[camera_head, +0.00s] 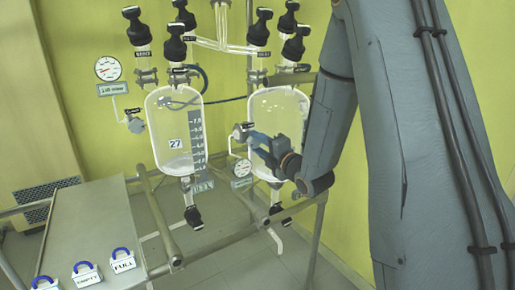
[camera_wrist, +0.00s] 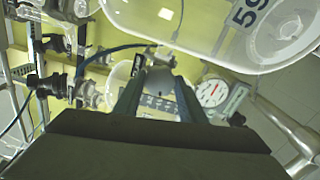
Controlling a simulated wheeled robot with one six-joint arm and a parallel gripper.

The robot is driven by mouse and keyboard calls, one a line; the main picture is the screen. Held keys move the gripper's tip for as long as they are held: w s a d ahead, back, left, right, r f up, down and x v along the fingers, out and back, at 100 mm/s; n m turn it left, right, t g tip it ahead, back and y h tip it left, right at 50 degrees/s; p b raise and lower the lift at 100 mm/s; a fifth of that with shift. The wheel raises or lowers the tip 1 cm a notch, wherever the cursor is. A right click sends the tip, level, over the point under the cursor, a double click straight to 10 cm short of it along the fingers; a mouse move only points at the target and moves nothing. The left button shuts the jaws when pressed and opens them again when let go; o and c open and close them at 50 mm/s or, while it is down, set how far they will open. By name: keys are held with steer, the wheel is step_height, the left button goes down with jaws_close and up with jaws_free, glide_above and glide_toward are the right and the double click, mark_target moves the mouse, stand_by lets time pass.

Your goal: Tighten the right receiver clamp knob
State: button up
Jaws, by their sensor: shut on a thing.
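The right receiver (camera_head: 272,104) is a clear glass vessel, partly hidden behind my arm in the head view. My gripper (camera_head: 254,137) reaches in front of it from the right, at the metal fitting (camera_head: 239,131) on its left side. In the wrist view my gripper (camera_wrist: 159,78) has its two fingers converging on a small grey part (camera_wrist: 160,61), apparently the clamp knob, and is shut on it. The fingers hide most of the knob, and how tight it is cannot be seen.
The left receiver (camera_head: 174,130), labelled 27, hangs to the left. A round gauge (camera_head: 242,168) sits just below my gripper and also shows in the wrist view (camera_wrist: 212,92). Metal rails (camera_head: 240,235) cross in front. A table (camera_head: 90,225) with padlock-shaped tags stands at lower left.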

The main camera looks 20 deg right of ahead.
steer(key=m+b, duration=0.1)
steer(key=m, duration=0.3)
steer(key=shift+m, duration=0.3)
steer(key=m, duration=0.5)
steer(key=shift+b, duration=0.4)
steer(key=m, duration=0.6)
steer(key=m+p, duration=0.1)
steer(key=m, duration=0.3)
steer(key=shift+m, duration=0.3)
steer(key=m+p, duration=0.1)
steer(key=m, duration=0.3)
steer(key=m+p, duration=0.2)
steer(key=m, duration=0.3)
steer(key=shift+a, duration=0.1)
steer(key=m+p, duration=0.2)
steer(key=m, duration=0.3)
steer(key=shift+m+p, duration=0.6)
steer(key=shift+m, duration=1.6)
